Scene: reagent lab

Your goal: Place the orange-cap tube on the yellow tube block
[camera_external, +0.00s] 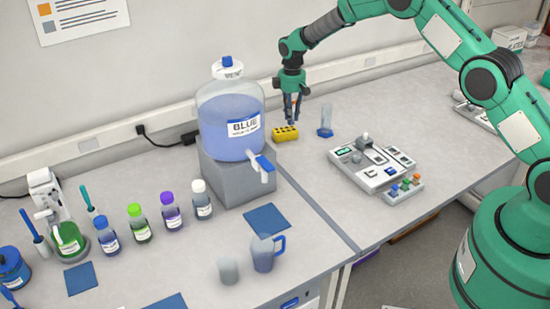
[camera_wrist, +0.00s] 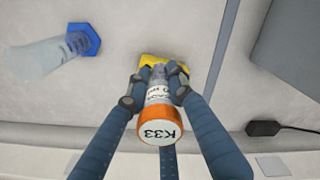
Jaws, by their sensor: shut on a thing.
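The orange-cap tube (camera_wrist: 159,128) is held between the fingers of my gripper (camera_wrist: 157,84). In the external view, my gripper (camera_external: 291,112) points down just above the back right part of the yellow tube block (camera_external: 285,134), which has dark holes on top. A bit of the orange cap shows between the fingers there. The tube's lower end is hidden, so I cannot tell whether it touches the block.
A clear cylinder with a blue foot (camera_external: 326,120) stands close to the right of the block. The blue-labelled tank (camera_external: 230,120) on its grey stand (camera_external: 236,175) is to the left. A grey device (camera_external: 375,165) lies at the right. The wall runs behind.

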